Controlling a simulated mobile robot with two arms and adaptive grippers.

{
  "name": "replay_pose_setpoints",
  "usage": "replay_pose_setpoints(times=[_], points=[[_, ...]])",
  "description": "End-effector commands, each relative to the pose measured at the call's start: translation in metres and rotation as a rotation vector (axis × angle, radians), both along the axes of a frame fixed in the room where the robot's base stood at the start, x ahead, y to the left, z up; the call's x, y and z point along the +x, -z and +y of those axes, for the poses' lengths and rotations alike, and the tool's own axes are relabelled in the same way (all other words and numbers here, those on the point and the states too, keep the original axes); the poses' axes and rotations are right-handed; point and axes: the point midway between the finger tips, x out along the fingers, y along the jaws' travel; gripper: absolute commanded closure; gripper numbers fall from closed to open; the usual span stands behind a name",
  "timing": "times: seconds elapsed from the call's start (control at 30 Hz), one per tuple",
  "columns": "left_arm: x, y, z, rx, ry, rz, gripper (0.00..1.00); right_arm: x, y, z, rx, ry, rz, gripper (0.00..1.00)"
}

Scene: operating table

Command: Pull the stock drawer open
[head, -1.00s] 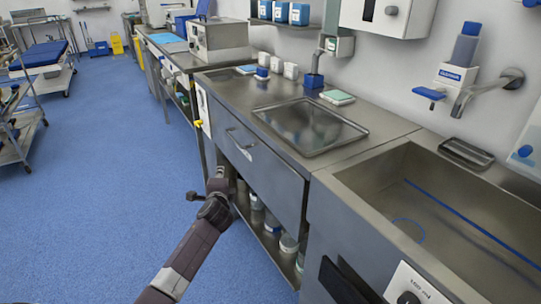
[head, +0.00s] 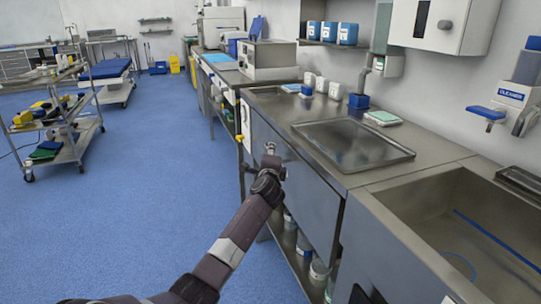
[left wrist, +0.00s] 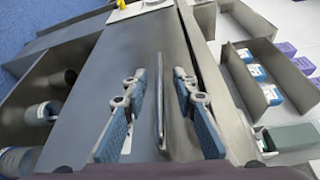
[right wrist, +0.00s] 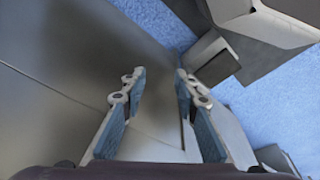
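The stock drawer is the grey front (head: 312,200) under the steel counter, and I see no gap at its top edge. My left gripper (head: 270,152) is at the drawer front and covers its handle in the head view. In the left wrist view the bar handle (left wrist: 160,100) stands between the two fingers of my left gripper (left wrist: 156,90). Those fingers are open, with a gap visible on each side of the bar. My right gripper (right wrist: 154,85) is open and empty in the right wrist view, close to a plain grey surface. It is not in the head view.
A steel tray (head: 352,146) lies on the counter above the drawer, left of the sink (head: 450,215). An open shelf with containers (head: 318,268) is below the drawer. The blue floor (head: 120,225) to the left is clear; a trolley (head: 75,150) stands farther off.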

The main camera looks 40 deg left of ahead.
Motion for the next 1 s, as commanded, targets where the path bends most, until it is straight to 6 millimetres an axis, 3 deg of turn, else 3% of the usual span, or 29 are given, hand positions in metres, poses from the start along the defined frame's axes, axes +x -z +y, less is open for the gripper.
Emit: replay_pose_setpoints(times=[0.43, 0.67, 1.0], points=[[0.0056, 0.0005, 0.0047, 0.0, 0.0, 0.0, 0.74, 0.0017, -0.0065, 0.0, 0.0, 0.001, -0.004, 0.72], [0.0054, 0.0007, 0.0047, 0.0, 0.0, 0.0, 0.99, 0.0018, -0.0064, 0.0002, 0.0, 0.0, -0.004, 0.72], [0.0055, 0.0002, 0.0045, -0.001, 0.001, -0.001, 1.0, 0.0017, -0.0063, 0.0005, 0.001, 0.0, -0.004, 0.72]])
